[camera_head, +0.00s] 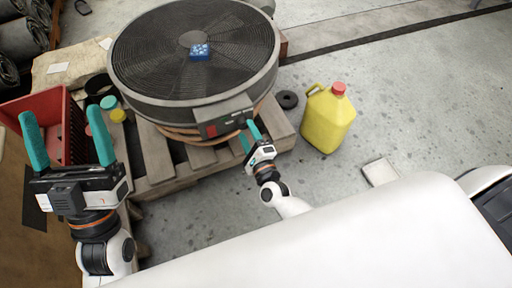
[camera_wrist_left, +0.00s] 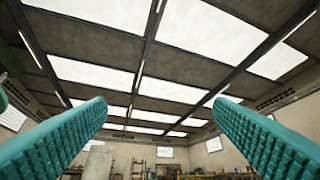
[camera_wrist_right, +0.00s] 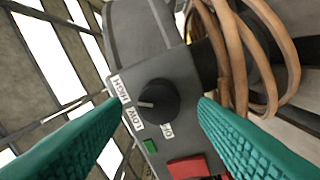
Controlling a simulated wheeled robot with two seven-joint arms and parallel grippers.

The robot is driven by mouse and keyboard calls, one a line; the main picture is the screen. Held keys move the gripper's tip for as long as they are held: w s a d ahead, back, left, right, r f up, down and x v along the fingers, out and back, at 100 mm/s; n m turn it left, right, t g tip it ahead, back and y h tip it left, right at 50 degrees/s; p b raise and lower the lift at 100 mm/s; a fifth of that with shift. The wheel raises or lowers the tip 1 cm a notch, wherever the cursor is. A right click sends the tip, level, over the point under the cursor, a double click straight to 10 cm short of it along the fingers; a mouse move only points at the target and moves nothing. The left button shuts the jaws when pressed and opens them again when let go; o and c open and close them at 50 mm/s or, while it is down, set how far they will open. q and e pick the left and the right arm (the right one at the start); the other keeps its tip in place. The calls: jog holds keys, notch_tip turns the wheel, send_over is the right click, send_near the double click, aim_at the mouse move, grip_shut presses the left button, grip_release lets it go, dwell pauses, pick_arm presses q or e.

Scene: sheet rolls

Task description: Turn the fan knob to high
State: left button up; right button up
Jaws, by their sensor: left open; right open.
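The large black drum fan (camera_head: 190,60) lies on a wooden pallet with its grille facing up. Its grey control box (camera_head: 225,117) faces my right gripper (camera_head: 250,132). In the right wrist view the round black fan knob (camera_wrist_right: 158,101) sits between the two teal fingers of my open right gripper (camera_wrist_right: 161,103), with a gap on each side. The knob's white mark points left, towards the HIGH (camera_wrist_right: 120,88) and LOW (camera_wrist_right: 133,119) labels; I cannot tell exactly which. The OFF label (camera_wrist_right: 167,130) is below the knob. My left gripper (camera_head: 60,113) is open and empty, fingers pointing up.
A red switch (camera_wrist_right: 188,166) and a green one (camera_wrist_right: 150,146) are on the box below the knob. Copper-coloured hoops (camera_wrist_right: 240,60) stand close on the right. A yellow jug (camera_head: 327,120) and black ring (camera_head: 287,99) are right of the pallet (camera_head: 160,160). A red crate (camera_head: 65,130) is by my left gripper.

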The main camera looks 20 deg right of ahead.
pick_arm(q)
jog(key=w+f+g+y+p, duration=0.1)
jog(key=w+f+g, duration=0.3)
jog(key=f+g, duration=0.1)
jog(key=shift+w+d+f+y+p, duration=0.15)
jog(key=shift+w+f+y+p, duration=0.1)
jog(key=shift+y+p, duration=0.15)
pick_arm(e)
jog(key=s, duration=1.1)
jog(key=shift+d+f, duration=0.15)
jog(key=shift+f, duration=0.15)
pick_arm(q)
jog(key=shift+r, duration=0.1)
pick_arm(e)
jog(key=shift+w, duration=0.1)
